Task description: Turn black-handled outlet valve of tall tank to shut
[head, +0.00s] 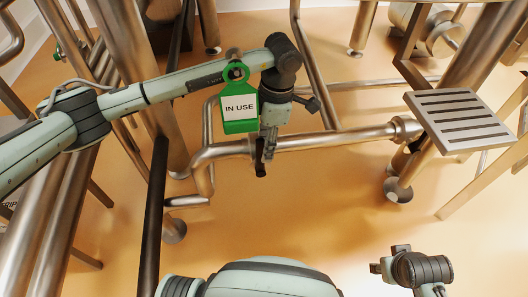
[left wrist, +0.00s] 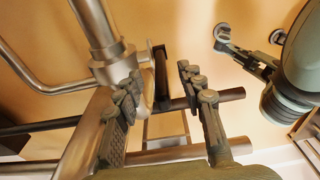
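A steel outlet pipe (head: 325,140) runs across the middle of the head view, and a valve body (left wrist: 112,66) sits on it in the left wrist view. A flat dark handle (left wrist: 160,72) shows beside that body; in the head view a dark end (head: 260,171) shows below my gripper. My left gripper (head: 268,145) is over the pipe at the valve. In the left wrist view its fingers (left wrist: 159,78) are apart, with the handle between or just beyond the tips; contact cannot be told. My right gripper (head: 392,262) is low at right, away from the valve; its finger opening is unclear.
A green "IN USE" tag (head: 239,108) hangs beside my left wrist. Steel tank legs and pipes crowd the left. A slotted metal step (head: 461,118) stands at right. The orange floor (head: 290,210) below the pipe is clear.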

